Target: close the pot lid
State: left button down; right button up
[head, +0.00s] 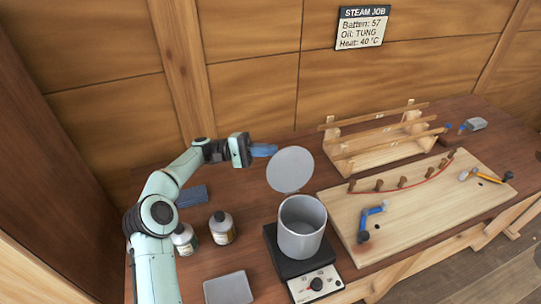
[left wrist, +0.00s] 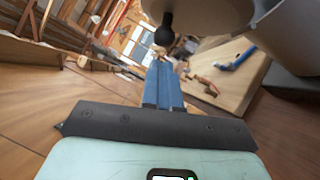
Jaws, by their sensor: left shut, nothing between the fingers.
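The grey pot (head: 301,240) stands open on a black hot plate. Its round grey lid (head: 290,170) stands raised, steeply tilted, at the pot's far edge, so the pot's inside shows. My left gripper (head: 266,150) has blue fingers, is shut and empty, and is just behind and left of the lid's upper edge, seemingly apart from it. In the left wrist view, the shut fingers (left wrist: 163,82) point forward, with the lid (left wrist: 215,14) and its dark knob (left wrist: 165,30) above them. The pot (left wrist: 292,38) shows at the right there. My right gripper is not in view.
The hot plate (head: 319,284) has a control panel in front. Bottles (head: 222,228) and a grey block (head: 228,289) stand to its left. A pegged board (head: 410,220) with a blue tool lies right, a wooden rack (head: 375,145) behind. The bench left of the lid is fairly clear.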

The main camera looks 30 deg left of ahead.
aim_at(284, 165)
pick_arm(q)
jog(key=shift+s+d+r, duration=0.4)
jog(key=shift+s+d, duration=0.1)
jog(key=shift+d, duration=0.25)
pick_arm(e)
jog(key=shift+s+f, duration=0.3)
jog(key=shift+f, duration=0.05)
pick_arm(q)
jog(key=shift+d+r, duration=0.1)
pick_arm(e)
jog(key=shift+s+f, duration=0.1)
